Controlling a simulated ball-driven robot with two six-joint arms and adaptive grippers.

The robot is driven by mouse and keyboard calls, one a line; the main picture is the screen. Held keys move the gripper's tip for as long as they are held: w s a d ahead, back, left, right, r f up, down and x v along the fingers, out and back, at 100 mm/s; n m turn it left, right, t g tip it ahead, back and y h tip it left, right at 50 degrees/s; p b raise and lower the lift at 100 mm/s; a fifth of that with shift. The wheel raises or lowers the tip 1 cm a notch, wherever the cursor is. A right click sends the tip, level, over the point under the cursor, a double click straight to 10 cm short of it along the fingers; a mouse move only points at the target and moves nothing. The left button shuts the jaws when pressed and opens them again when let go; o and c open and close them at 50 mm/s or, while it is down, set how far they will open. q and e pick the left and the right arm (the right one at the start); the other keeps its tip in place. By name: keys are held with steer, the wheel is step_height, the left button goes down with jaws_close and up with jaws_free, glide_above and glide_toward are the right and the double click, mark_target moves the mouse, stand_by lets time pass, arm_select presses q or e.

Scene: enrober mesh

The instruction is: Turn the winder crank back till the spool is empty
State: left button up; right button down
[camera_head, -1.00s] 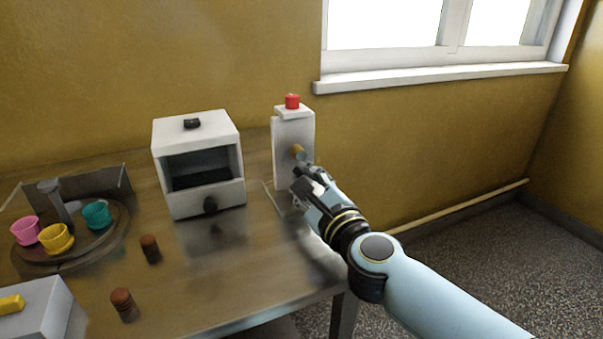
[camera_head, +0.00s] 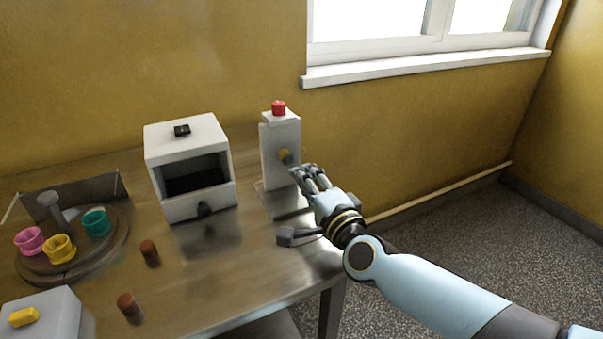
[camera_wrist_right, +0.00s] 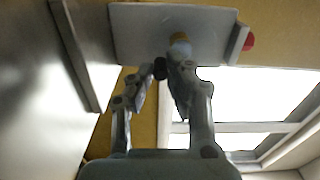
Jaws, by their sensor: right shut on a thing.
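The winder is a white upright post (camera_head: 270,160) at the back right of the metal table, with a red knob (camera_head: 279,108) on top. My right gripper (camera_head: 305,172) is at the post's front right. In the right wrist view its fingers (camera_wrist_right: 167,72) are closed around a small black crank handle (camera_wrist_right: 160,68) just below the hub. Fingers hide much of the crank. I cannot tell how much is wound on the spool. My left gripper is out of view.
A white open-fronted box (camera_head: 186,133) stands left of the winder. A round carousel (camera_head: 85,262) with pink, yellow and teal cups is further left. Two brown cylinders (camera_head: 149,253) stand in front. A grey box with a yellow switch (camera_head: 24,317) is at bottom left.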

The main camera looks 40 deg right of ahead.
steer(key=shift+s+d+r+n+p, duration=0.15)
steer(key=shift+n+p, duration=0.35)
steer(key=shift+n, duration=0.25)
steer(key=shift+w+d+r+n+p, duration=0.1)
steer(key=shift+r+n+p, duration=0.05)
steer(key=shift+n+p, duration=0.45)
steer(key=shift+s+d+r+n+p, duration=0.15)
steer(key=shift+n+p, duration=0.25)
steer(key=shift+n, duration=0.45)
steer(key=shift+w, duration=0.1)
steer(key=c, duration=1.3)
jaws_free()
steer(key=v, duration=1.2)
